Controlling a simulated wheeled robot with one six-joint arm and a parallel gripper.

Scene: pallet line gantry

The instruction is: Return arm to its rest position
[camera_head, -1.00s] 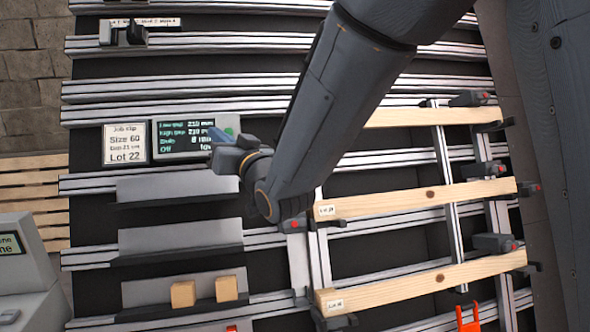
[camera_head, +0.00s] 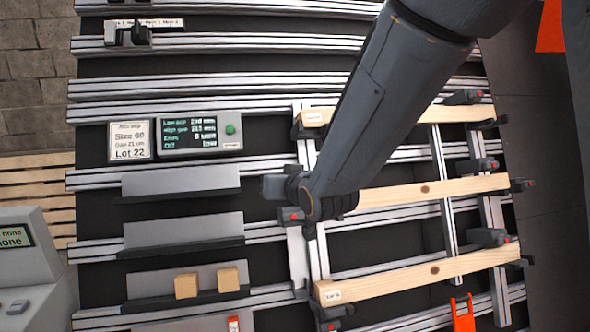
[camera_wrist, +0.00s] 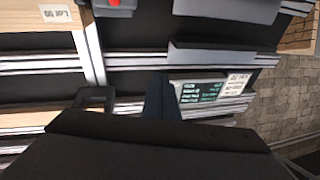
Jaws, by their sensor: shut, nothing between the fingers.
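My arm reaches down from the top right in the head view. My gripper (camera_head: 285,187) is at its end, in front of the rails, left of the middle wooden board (camera_head: 430,192). It appears small and partly hidden by my wrist. In the wrist view my gripper (camera_wrist: 130,100) shows as dark fingers near the middle, with no object between them. It is shut and holds nothing. The upper board (camera_head: 440,114) and lower board (camera_head: 420,275) lie across the rails in clamps. The left end of the middle board is hidden behind my wrist.
A job slip (camera_head: 129,140) and a display with a green button (camera_head: 202,136) are left of my gripper. Grey shelves (camera_head: 180,181) stand below them, the lowest holding two wooden blocks (camera_head: 186,286). A grey console (camera_head: 25,250) is at the lower left. Black clamps (camera_head: 489,237) jut at the right.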

